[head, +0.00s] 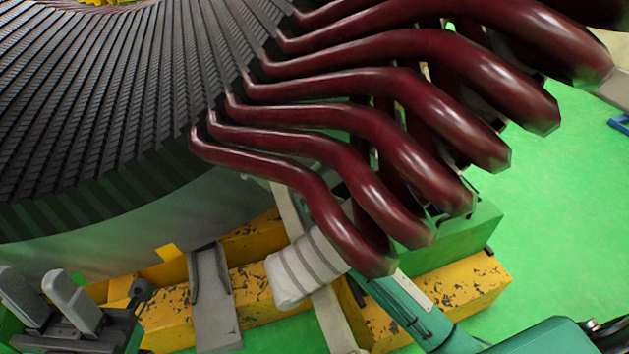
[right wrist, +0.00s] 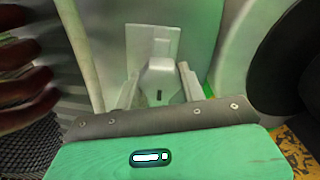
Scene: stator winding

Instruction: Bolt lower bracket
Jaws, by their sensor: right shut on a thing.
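The stator (head: 110,110) fills the upper left of the head view, with dark red winding bars (head: 385,140) reaching out to the right. In the right wrist view my right gripper (right wrist: 158,75) is shut on a pale grey block (right wrist: 160,82) with a small dark slot. A flat pale plate (right wrist: 152,42) stands just behind the block; I cannot tell whether they touch. In the head view the winding bars hide the right gripper's jaws. My left gripper (head: 33,281) is at the lower left, its two fingers apart and empty. I cannot tell which piece is the lower bracket.
Scuffed yellow beams (head: 255,292) lie under the stator, with a grey upright support (head: 213,300) in front. A white ribbed piece (head: 305,268) sits below the bar ends. The bars crowd the right arm from above.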

